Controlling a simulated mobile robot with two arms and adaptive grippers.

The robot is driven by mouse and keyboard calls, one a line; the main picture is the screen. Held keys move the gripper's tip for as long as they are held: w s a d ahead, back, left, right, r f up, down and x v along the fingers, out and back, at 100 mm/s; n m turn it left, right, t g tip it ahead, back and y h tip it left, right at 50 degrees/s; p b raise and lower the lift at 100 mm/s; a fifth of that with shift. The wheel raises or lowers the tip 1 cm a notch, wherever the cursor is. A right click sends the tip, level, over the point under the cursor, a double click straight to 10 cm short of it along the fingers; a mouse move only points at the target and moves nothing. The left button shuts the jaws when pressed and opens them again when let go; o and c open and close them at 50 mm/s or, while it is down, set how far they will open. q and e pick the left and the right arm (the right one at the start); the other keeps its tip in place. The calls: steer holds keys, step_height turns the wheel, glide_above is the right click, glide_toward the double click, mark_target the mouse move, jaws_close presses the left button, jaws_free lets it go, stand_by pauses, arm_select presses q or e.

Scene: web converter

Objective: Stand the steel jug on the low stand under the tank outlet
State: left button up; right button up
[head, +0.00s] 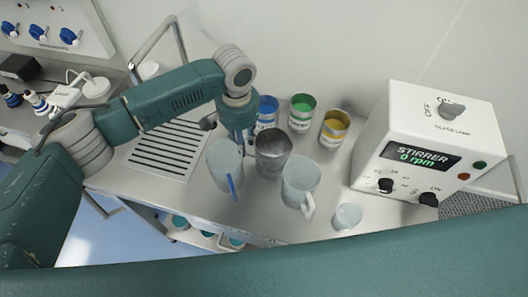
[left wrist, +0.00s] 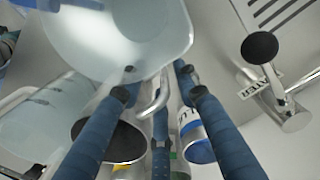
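The steel jug (head: 272,152) stands upright on the bench among plastic jugs and tins. In the left wrist view its dark round part (left wrist: 122,143) is partly hidden behind a finger, and a bent metal handle (left wrist: 153,98) shows between the fingers. My left gripper (head: 238,140) points down just left of the steel jug, close to its rim. In the left wrist view its blue fingers (left wrist: 160,130) are spread, with nothing clearly gripped. Contact with the handle cannot be told. I cannot make out the low stand or the tank outlet. My right gripper is not in view.
Translucent jugs (head: 225,168) (head: 301,182) crowd the steel jug on both sides. Blue (head: 267,112), green (head: 301,113) and yellow (head: 335,128) tins stand behind. The stirrer box (head: 425,150) is at right, a slotted drain (head: 165,145) at left. A black-knobbed tap (left wrist: 260,46) is near the gripper.

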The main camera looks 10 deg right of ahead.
arm_select(q)
step_height(320, 180, down, 2)
steer(key=shift+w+d, duration=0.1)
steer(key=shift+d, duration=0.05)
steer(key=shift+w+d+f, duration=0.25)
steer(key=shift+w+f, duration=0.1)
steer(key=shift+c, duration=1.3)
steer(key=c, duration=0.4)
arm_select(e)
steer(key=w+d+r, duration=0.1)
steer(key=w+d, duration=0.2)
arm_select(q)
jaws_close()
steer(key=shift+r, duration=0.1)
steer(key=shift+s+r, duration=0.1)
step_height(320, 180, up, 20)
steer(key=b, duration=0.5)
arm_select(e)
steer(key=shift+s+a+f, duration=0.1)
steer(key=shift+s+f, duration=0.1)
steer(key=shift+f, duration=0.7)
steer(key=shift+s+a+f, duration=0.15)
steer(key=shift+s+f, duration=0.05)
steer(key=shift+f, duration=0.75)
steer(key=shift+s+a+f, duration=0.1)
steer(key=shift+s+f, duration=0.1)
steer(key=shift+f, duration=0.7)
